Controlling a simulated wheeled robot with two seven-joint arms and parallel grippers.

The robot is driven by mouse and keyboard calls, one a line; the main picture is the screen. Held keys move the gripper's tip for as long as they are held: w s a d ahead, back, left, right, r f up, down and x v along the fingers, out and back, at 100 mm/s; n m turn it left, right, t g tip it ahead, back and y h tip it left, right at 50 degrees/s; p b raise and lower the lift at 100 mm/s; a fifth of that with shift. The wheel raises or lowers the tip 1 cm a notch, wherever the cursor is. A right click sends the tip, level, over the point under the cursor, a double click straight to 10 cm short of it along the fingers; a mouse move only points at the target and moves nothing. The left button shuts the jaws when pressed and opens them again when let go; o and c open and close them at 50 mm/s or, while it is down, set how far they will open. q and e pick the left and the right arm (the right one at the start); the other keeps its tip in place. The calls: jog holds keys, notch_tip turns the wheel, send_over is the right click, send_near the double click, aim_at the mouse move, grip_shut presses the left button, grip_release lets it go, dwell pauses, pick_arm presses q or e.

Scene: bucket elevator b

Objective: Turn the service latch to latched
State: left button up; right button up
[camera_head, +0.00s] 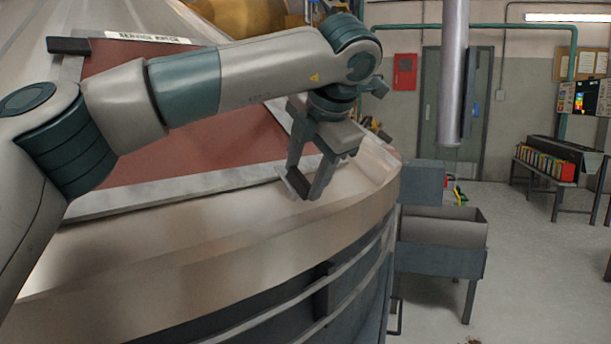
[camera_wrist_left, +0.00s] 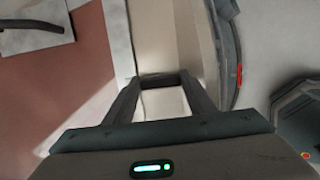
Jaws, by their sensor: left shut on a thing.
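My left gripper (camera_head: 305,186) reaches over the lower right corner of the red-brown hatch panel (camera_head: 190,140). Its fingers point down and are shut on a small dark piece, which I take to be the service latch (camera_head: 297,182), at the panel's pale border. In the left wrist view a short dark bar (camera_wrist_left: 160,79) spans between the fingertips; finger and latch are hard to tell apart there. The latch's turn angle cannot be read, as the fingers cover much of it. My right gripper is not in view.
A label reading SERVICE HATCH (camera_head: 147,37) sits above the panel, and a black bar (camera_head: 68,45) sticks out at its upper left. The curved metal casing (camera_head: 230,250) fills the near left. A grey bin (camera_head: 440,245) stands to the right, with open floor (camera_head: 540,270) beyond it.

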pick_arm(q)
jog(key=o, duration=1)
jog(key=shift+o, duration=0.2)
jog(key=shift+r, duration=0.1)
jog(key=shift+s+d+r, duration=0.1)
jog(key=shift+s+r, duration=0.15)
jog(key=shift+r, duration=0.05)
jog(key=p+v, duration=0.1)
jog(key=v, duration=1.5)
jog(key=shift+r+p, duration=0.2)
jog(key=shift+p, duration=0.1)
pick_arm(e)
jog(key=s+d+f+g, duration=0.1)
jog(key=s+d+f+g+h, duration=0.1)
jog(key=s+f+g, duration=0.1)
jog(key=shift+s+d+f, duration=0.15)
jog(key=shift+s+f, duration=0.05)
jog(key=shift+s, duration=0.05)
pick_arm(q)
jog(key=shift+s, duration=0.15)
